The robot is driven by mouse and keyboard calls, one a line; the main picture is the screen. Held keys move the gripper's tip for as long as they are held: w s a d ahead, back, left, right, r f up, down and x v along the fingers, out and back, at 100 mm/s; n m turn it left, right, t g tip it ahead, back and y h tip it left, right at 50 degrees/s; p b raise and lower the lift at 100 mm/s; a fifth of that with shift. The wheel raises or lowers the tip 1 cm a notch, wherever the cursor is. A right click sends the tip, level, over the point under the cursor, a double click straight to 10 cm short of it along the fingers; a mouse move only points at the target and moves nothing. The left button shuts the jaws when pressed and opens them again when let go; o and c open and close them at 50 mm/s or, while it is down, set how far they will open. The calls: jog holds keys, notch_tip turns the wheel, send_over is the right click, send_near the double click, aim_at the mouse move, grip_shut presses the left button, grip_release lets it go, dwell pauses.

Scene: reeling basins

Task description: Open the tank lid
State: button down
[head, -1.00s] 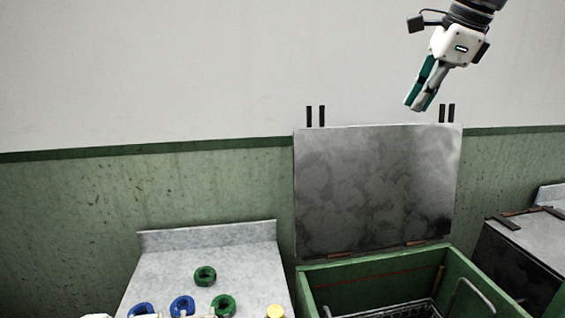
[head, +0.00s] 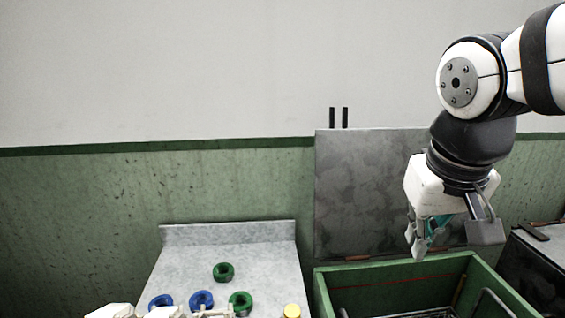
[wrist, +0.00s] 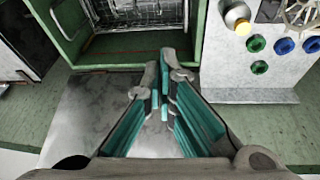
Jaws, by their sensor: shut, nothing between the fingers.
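The grey metal tank lid (head: 365,190) stands upright against the wall, hinged at the back edge of the green tank (head: 400,275). The tank is open, and a wire basket (wrist: 125,12) shows inside it. In the wrist view the lid (wrist: 90,110) lies below my fingers. My gripper (head: 421,250) hangs in front of the lid's lower right part, above the tank's back rim. My gripper (wrist: 165,95) is shut and empty, with its teal finger pads together. My arm hides the lid's right side in the head view. I cannot tell whether the fingers touch the lid.
A grey worktop (head: 225,245) left of the tank carries green rings (head: 223,272), blue rings (head: 201,299) and a yellow-topped item (head: 292,311). A dark tank with a grey top (head: 545,245) stands at the right. The wall is close behind the lid.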

jog(key=w+f+n+h, duration=0.2)
jog(key=w+n+h, duration=0.1)
jog(key=w, duration=0.6)
jog(key=n+t+h+p, duration=0.1)
jog(key=n+t+h, duration=0.2)
jog(key=n+h, duration=0.3)
send_near(318, 173)
jog(key=shift+m+h, duration=0.5)
jog(key=shift+m, duration=0.1)
jog(key=d+f, duration=0.1)
jog(key=d, duration=0.3)
jog(key=d+f, duration=0.1)
jog(key=d, duration=0.1)
jog(key=shift+s+d+f, duration=0.15)
jog(key=shift+d+f, duration=0.05)
jog(key=shift+f, duration=0.1)
jog(key=w+a+n+t+h, duration=0.25)
jog(key=w+a+t, duration=0.2)
jog(key=a, duration=0.55)
jog(key=w+d+p, duration=0.3)
jog(key=d, duration=0.4)
jog(key=shift+d+y, duration=0.25)
jog(key=shift+y, duration=0.2)
jog(key=shift+s+p, duration=0.15)
jog(key=shift+p, duration=0.15)
